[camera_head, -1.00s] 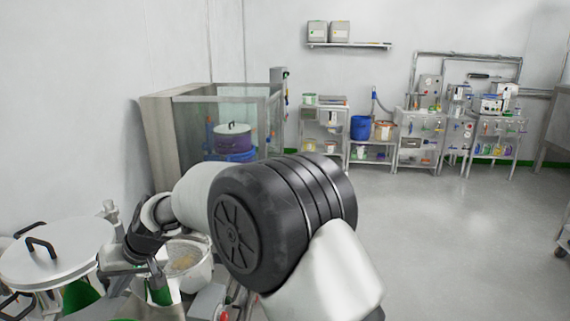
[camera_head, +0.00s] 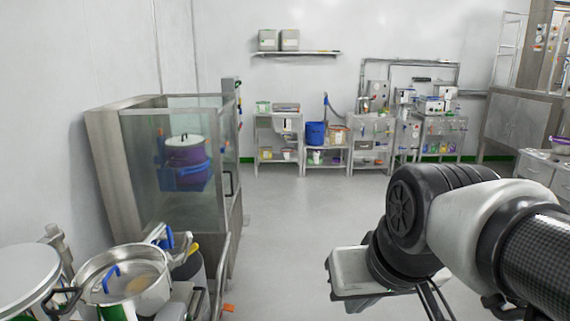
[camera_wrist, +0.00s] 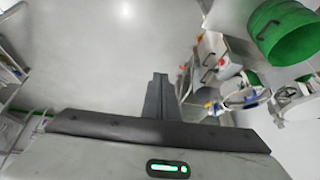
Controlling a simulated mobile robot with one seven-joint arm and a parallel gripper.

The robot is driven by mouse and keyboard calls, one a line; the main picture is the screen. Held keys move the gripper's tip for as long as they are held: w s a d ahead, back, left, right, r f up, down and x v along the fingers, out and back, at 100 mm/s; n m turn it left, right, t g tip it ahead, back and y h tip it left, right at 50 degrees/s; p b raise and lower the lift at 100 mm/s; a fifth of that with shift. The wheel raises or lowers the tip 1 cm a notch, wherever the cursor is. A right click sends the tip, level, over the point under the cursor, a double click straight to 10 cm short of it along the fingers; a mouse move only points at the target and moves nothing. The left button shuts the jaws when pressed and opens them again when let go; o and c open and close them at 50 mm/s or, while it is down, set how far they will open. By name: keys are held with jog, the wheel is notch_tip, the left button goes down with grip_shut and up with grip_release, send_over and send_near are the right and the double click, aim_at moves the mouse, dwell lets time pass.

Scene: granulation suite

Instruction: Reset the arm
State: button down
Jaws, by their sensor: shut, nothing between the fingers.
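My gripper shows in the wrist view (camera_wrist: 157,98), its dark fingers together and nothing between them. In the head view my arm is folded at the lower right, with its black elbow joint and pale links in front of the grey floor. The fingertips cannot be made out in the head view. The gripper appears clear of other things in the wrist view.
A steel pot (camera_head: 125,275) with a blue handle stands at the lower left. Behind it is a glass-walled cabinet (camera_head: 160,165) with a purple drum (camera_head: 186,155) inside. Steel carts with a blue bucket (camera_head: 316,134) line the back wall. The middle floor (camera_head: 290,215) is open.

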jog(key=s+d+f+m, duration=0.1)
jog(key=s+d+f, duration=0.1)
jog(key=s+d, duration=0.2)
notch_tip(320, 180, up, 16)
jog(key=p, duration=1.5)
jog(key=shift+w+a+f+h, duration=0.2)
jog(key=shift+a+f+h, duration=0.1)
jog(key=shift+h, duration=0.1)
